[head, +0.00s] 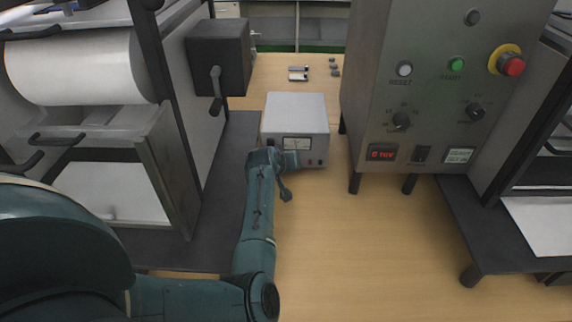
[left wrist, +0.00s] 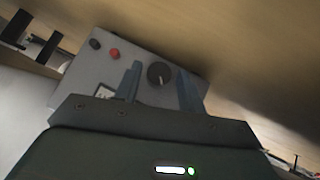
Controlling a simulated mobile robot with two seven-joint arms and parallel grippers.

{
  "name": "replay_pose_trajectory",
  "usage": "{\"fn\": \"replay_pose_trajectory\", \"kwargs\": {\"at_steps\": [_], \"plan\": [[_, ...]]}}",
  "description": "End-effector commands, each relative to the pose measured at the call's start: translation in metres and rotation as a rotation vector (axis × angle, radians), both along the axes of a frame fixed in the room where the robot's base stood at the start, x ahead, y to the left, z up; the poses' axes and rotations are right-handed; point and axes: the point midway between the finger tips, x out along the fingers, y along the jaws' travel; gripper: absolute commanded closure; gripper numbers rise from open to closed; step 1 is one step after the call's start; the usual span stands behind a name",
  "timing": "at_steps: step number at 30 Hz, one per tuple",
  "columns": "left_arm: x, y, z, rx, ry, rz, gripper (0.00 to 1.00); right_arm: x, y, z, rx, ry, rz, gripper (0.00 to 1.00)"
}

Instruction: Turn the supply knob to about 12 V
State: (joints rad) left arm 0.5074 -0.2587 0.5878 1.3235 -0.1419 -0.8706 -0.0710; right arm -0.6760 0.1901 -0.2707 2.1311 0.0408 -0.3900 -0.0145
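The supply is a light grey box (head: 296,112) on the wooden table, with a dial meter (head: 296,144) on its front. In the left wrist view its front panel shows a round black knob (left wrist: 159,73) with a pale pointer line, beside a red and a black terminal (left wrist: 114,54). My left gripper (left wrist: 161,88) is open, with one finger on each side of the knob and visible gaps to it. In the head view the gripper (head: 291,160) is at the supply's front and the knob is hidden. The meter reading is too small to tell. My right gripper is not in view.
A tall grey cabinet (head: 425,75) with knobs, buttons and a red emergency stop (head: 512,65) stands right of the supply. A roller machine (head: 80,70) with a dark crank box (head: 218,57) stands left. Small metal parts (head: 299,74) lie behind. The table front is clear.

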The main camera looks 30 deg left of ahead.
Motion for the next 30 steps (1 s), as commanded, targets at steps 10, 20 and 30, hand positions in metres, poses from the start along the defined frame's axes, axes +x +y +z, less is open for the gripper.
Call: {"fn": "replay_pose_trajectory", "kwargs": {"at_steps": [10, 20, 30], "plan": [[0.000, 0.000, 0.000, 0.000, 0.000, 0.000, 0.89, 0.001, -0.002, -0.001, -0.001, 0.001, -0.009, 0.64], [0.000, 0.000, 0.002, 0.028, 0.013, -0.001, 0.95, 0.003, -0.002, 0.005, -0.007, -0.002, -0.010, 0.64], [0.002, -0.003, 0.004, 0.212, 0.101, -0.004, 0.95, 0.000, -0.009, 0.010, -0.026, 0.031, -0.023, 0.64]]}}
